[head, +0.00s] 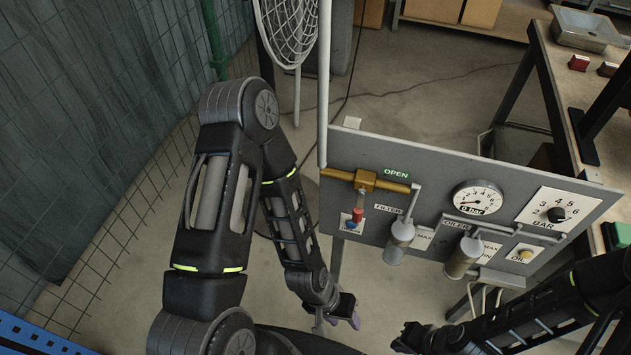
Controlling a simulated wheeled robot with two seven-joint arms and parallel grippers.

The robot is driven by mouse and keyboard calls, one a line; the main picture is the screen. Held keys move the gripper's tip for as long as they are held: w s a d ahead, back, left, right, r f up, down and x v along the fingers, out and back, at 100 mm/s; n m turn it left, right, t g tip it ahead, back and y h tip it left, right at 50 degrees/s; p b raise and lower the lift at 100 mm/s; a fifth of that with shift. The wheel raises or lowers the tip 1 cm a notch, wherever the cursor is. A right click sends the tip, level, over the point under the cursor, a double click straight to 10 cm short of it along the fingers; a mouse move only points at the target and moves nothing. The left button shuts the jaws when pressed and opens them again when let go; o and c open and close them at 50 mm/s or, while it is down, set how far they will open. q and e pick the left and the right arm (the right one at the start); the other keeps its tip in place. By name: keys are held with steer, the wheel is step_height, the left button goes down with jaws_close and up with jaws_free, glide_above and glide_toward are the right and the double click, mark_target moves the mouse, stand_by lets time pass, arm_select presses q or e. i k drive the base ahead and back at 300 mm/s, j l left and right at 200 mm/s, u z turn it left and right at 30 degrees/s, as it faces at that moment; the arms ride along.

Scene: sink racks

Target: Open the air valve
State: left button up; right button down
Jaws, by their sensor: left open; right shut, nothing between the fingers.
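The air valve (365,180) is a brass body on a brass pipe at the upper left of the grey panel (460,172) in the head view. Its lever hangs down and ends in a red grip (357,215). A green OPEN label (396,173) sits to the right of the valve body, along the pipe. My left gripper (338,320) is open and empty, below the panel and apart from the lever. My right gripper (400,343) is shut and empty, low in the view below the panel, away from the valve.
The panel also carries a filter bowl (399,242), an oiler bowl (462,257), a gauge (478,198) reading near 0 bar, and a BAR knob (556,214). A mesh fence (110,190) stands left. A workbench (590,105) stands right. A grey post rises at the panel's left edge.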

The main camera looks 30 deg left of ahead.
mark_target(358, 210)
steer(key=k+j+u, duration=0.1)
steer(key=j+u, duration=0.2)
steer(key=z, duration=0.65)
steer(key=j+z, duration=0.35)
steer(key=k+j+z, duration=0.15)
steer(key=j+z, duration=0.2)
steer(key=j, duration=0.15)
steer(key=k+j+z, duration=0.1)
steer(key=j+z, duration=0.3)
steer(key=k+j, duration=0.2)
steer(key=j, duration=0.15)
steer(key=k+j, duration=0.15)
steer(key=j, duration=0.25)
